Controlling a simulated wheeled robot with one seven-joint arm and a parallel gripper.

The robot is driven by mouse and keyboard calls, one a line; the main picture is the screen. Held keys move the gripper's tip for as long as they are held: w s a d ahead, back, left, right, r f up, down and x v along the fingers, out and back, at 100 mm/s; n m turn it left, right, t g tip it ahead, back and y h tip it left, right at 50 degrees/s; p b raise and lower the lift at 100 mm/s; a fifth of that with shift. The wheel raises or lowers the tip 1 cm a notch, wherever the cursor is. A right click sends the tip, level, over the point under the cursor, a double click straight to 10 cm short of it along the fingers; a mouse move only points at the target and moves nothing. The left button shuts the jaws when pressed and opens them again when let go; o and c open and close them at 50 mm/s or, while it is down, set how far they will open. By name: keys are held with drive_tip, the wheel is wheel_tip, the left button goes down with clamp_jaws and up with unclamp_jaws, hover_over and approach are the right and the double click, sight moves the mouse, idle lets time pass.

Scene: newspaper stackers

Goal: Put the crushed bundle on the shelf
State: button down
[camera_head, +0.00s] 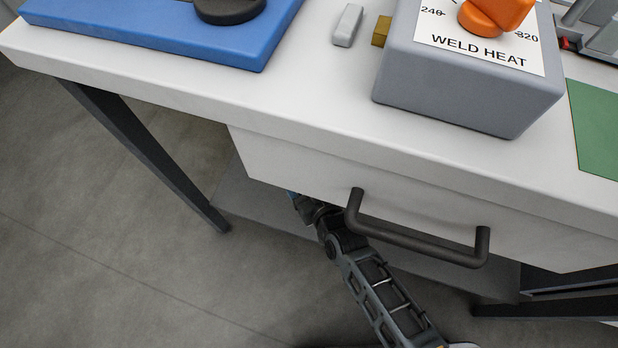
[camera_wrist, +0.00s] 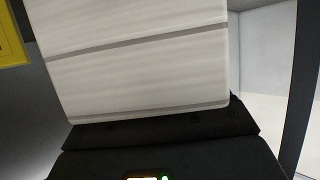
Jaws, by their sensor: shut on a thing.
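A pale bundle (camera_wrist: 140,60) with grey straps across it fills the upper middle of the wrist view. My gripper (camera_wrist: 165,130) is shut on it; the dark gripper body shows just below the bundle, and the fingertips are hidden. Whether the bundle is crushed cannot be told from the face that shows. In the head view my arm reaches under the drawer, and the gripper and bundle are hidden there. A grey lower shelf (camera_head: 262,212) shows under the table. I cannot tell whether the bundle touches it.
Above my arm is a white drawer front (camera_head: 300,165) with a dark handle (camera_head: 415,237). A dark table leg (camera_head: 150,150) stands left of the arm. The white tabletop (camera_head: 200,95) holds a blue tray (camera_head: 150,40) and a grey weld heat box (camera_head: 455,95). A yellow object (camera_wrist: 12,40) shows at the wrist view's left.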

drive_tip(key=shift+a+f+b, duration=0.1)
drive_tip(key=shift+f+b, duration=2.6)
drive_tip(key=shift+f, duration=0.55)
unclamp_jaws()
drive_tip(key=shift+f, duration=0.1)
drive_tip(key=shift+s+r+p, duration=0.25)
drive_tip(key=shift+p, duration=0.15)
drive_tip(key=p+v, duration=0.5)
drive_tip(key=v, duration=0.6)
drive_tip(key=shift+s+d, duration=0.2)
drive_tip(key=shift+d, duration=0.05)
